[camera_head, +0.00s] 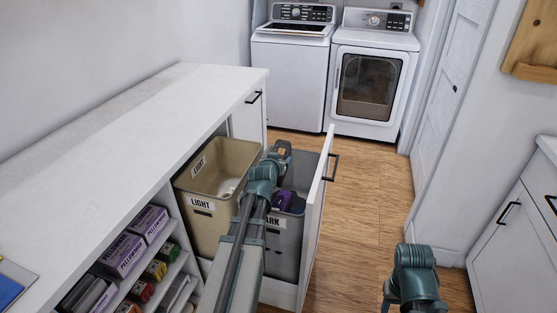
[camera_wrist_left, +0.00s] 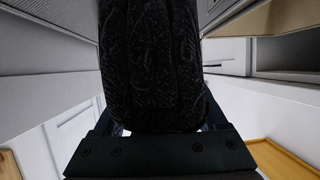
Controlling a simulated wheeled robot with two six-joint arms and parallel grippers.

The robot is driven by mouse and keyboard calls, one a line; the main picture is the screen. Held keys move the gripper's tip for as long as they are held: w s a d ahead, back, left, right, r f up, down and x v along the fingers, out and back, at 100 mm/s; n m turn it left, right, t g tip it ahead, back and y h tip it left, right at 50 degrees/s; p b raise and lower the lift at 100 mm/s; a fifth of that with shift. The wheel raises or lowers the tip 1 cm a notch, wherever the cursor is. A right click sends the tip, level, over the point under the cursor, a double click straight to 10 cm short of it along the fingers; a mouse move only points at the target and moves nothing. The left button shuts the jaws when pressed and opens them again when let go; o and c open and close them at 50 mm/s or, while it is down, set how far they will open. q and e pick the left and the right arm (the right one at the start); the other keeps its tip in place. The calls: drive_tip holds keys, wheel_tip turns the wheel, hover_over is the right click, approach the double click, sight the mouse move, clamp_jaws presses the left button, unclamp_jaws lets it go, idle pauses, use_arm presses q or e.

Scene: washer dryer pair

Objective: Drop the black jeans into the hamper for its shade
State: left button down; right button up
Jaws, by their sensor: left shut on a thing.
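The black jeans (camera_wrist_left: 150,65) show in the left wrist view as a dark, folded cloth bundle filling the upper middle. My left gripper (camera_head: 281,155) is shut on them. In the head view it is over the far part of the pulled-out drawer, above the grey hamper (camera_head: 285,247) labelled DARK; I cannot make out the jeans there. The beige hamper (camera_head: 208,228) labelled LIGHT stands left of the grey one. Part of my right arm shows at the lower right; its gripper is not in view.
The drawer's white front panel (camera_head: 316,215) stands right of the hampers. A purple item (camera_head: 283,200) shows in the grey hamper. The white counter (camera_head: 130,120) and shelves with boxes (camera_head: 122,254) lie left. A washer (camera_head: 292,80) and dryer (camera_head: 371,75) stand behind; wooden floor is clear.

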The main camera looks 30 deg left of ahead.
use_arm(q)
drive_tip(key=shift+r, duration=0.1)
unclamp_jaws()
